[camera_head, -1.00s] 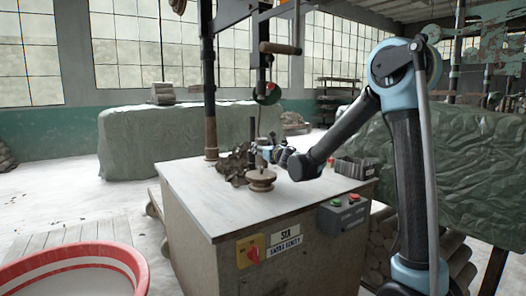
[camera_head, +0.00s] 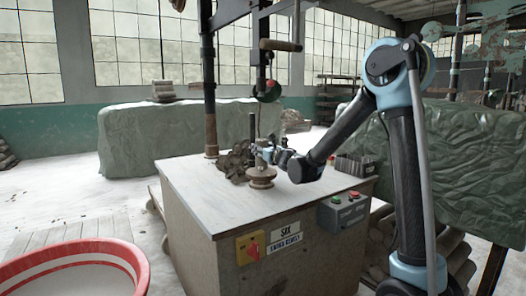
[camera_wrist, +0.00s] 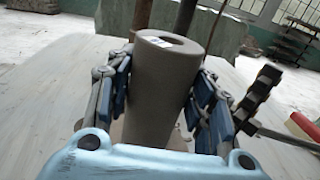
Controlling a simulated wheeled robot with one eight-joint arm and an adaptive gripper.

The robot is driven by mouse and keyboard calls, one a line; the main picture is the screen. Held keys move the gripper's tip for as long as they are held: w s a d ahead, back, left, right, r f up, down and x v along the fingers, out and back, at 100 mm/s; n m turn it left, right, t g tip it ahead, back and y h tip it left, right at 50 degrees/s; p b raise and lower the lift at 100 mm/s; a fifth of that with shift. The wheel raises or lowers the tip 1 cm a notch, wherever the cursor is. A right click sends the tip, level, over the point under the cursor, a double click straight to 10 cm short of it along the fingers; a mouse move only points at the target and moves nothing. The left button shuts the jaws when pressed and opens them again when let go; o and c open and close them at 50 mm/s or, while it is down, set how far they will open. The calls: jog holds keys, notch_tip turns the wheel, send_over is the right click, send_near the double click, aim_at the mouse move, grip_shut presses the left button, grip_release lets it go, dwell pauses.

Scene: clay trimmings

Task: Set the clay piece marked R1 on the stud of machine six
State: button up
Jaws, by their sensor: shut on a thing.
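My gripper (camera_wrist: 165,98) is shut on a grey-brown hollow clay cylinder (camera_wrist: 157,75), with blue finger pads on both sides. The piece stands nearly upright, its open end up. A small white label (camera_wrist: 158,41) lies on its rim, too small to read. In the head view my gripper (camera_head: 273,155) is low over the table of the machine marked SIX (camera_head: 290,232). It is just above and behind a round brown spool-shaped base (camera_head: 261,178). The stud itself is not distinguishable. I cannot tell whether the clay piece touches the base.
A dark post (camera_head: 209,90) rises at the table's back. A dark bin (camera_head: 352,165) and a grey button box (camera_head: 341,211) are at the right. The front left tabletop is clear.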

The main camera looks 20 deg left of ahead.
jog(key=shift+f, duration=0.7)
jog(key=o, duration=1.6)
jog(key=v, duration=1.2)
jog(key=shift+f, duration=0.1)
